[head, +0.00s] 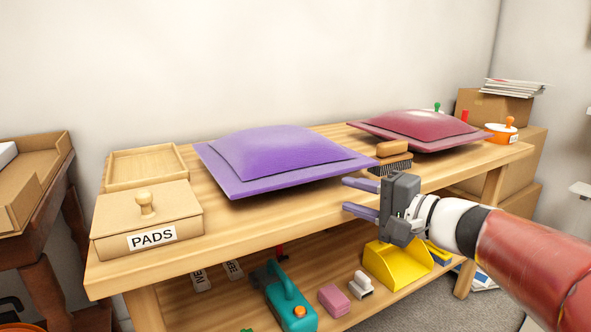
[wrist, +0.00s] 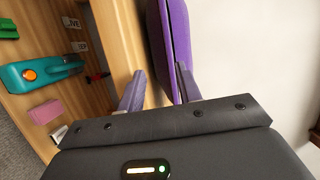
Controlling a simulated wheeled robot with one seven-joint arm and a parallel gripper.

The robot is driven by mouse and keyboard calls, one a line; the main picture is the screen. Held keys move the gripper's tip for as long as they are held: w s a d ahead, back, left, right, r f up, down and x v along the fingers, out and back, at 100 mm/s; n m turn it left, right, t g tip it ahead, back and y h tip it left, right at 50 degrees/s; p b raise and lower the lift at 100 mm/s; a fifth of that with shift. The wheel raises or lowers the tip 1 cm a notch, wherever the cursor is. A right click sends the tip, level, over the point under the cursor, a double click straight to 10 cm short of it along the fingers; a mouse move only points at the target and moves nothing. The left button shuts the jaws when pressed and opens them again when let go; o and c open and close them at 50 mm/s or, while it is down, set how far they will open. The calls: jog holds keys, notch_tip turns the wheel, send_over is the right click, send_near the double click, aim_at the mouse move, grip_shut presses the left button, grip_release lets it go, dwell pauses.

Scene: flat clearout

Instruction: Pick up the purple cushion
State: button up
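The purple cushion (head: 280,155) lies flat on the wooden table, with its front right corner overhanging or close to the front edge. In the wrist view the cushion (wrist: 174,35) shows edge-on at the top, in front of the fingertips. My gripper (head: 346,194) is open and empty, just right of and in front of the cushion's right corner. Its two fingers (wrist: 160,68) are spread in the wrist view, one overlapping the cushion's side and the other over the table edge. I cannot tell whether they touch the cushion.
A dark red cushion (head: 425,128) and a brush (head: 391,158) lie to the right on the table. A box marked PADS (head: 148,218) and a shallow wooden tray (head: 146,166) stand left.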

aim_at(324, 177)
jog(key=shift+m+t, duration=0.4)
jog(key=shift+t, duration=0.2)
jog(key=x, duration=0.8)
jog(key=shift+w+d+r, duration=0.25)
jog(key=shift+w+r, duration=0.15)
jog(key=shift+w, duration=0.05)
grip_shut()
